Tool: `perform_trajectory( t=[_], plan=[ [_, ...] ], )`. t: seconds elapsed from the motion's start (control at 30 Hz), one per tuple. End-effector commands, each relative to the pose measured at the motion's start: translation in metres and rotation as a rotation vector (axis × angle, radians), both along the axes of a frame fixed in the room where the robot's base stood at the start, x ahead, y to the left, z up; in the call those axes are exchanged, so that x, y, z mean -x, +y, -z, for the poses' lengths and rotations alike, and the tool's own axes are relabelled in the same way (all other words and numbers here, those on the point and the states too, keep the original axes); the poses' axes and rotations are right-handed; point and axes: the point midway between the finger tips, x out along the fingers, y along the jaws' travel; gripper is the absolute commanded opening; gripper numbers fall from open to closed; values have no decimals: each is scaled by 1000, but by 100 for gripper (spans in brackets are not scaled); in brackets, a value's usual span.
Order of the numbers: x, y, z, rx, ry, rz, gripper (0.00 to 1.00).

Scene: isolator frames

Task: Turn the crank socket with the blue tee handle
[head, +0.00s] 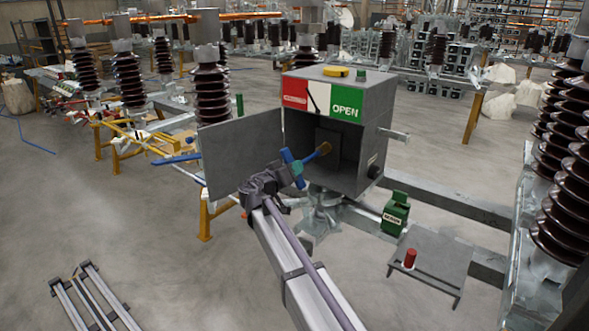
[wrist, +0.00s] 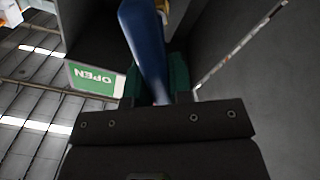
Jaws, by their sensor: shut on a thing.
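The blue tee handle (head: 297,168) is in my gripper (head: 289,174), in front of the open grey box. Its shaft points up and right toward the opening and ends in a brown-gold tip (head: 323,149). In the wrist view the blue handle (wrist: 145,45) stands between the two green finger pads of my gripper (wrist: 158,85). The gripper is shut on it. The grey box (head: 374,135) has a red and green panel with "OPEN" on the green part. The crank socket is not discernible in the dark interior, and I cannot tell whether the tip touches anything.
The box's door (head: 240,150) is swung open to the left, close to my arm. A green padlock-like block (head: 395,215) and a small grey table (head: 440,262) with a red cylinder (head: 409,258) stand right. Brown insulators (head: 565,170) rise at far right.

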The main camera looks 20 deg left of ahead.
Motion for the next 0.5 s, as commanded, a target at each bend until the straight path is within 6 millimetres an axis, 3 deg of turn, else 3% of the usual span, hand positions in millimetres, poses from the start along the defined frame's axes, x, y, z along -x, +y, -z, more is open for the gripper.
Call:
perform_trajectory(
  t=[0.5],
  plan=[
    [-1, 5, -4, -371, -157, -5, 0]
  ],
)
